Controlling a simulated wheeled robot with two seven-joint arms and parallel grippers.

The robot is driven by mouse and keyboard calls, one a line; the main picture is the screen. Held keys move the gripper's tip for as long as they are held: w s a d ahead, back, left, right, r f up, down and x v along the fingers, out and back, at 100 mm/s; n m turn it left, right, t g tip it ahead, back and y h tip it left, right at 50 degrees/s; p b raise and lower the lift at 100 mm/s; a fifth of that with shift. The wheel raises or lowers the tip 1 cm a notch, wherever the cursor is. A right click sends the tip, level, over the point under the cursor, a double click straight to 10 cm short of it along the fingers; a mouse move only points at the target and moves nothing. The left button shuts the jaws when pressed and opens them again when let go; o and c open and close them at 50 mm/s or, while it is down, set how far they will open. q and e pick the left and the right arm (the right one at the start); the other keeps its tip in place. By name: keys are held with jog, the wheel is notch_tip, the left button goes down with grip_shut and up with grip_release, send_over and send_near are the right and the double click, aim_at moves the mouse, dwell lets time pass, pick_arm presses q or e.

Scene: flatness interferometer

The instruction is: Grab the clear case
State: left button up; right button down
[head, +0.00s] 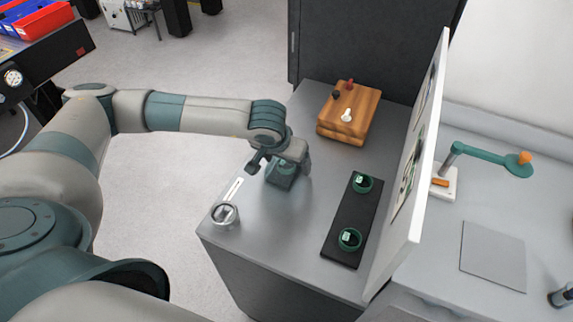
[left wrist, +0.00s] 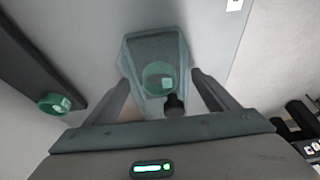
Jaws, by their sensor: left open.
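The clear case (head: 284,181) is a see-through, tinted box on the grey bench top, partly hidden by my gripper in the head view. In the left wrist view the clear case (left wrist: 150,47) shows a green ring with a pale label inside. My left gripper (head: 279,162) is over the case, its jaws open. In the left wrist view the fingers of the left gripper (left wrist: 162,78) are on either side of the case's near end; I cannot tell whether they touch it. A small dark cylinder (left wrist: 174,104) shows between the fingers. My right gripper is out of view.
A black tray (head: 345,225) with two green rings lies right of the case. A round clear container (head: 225,214) stands near the bench's front left corner, by a white strip (head: 234,189). A wooden block (head: 349,111) with knobs is behind. A tall white panel (head: 412,180) edges the right.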

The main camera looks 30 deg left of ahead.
pick_arm(q)
jog(key=shift+w+f, duration=0.1)
jog(key=shift+f, duration=0.15)
jog(key=c, duration=1.3)
jog(key=shift+r, duration=0.25)
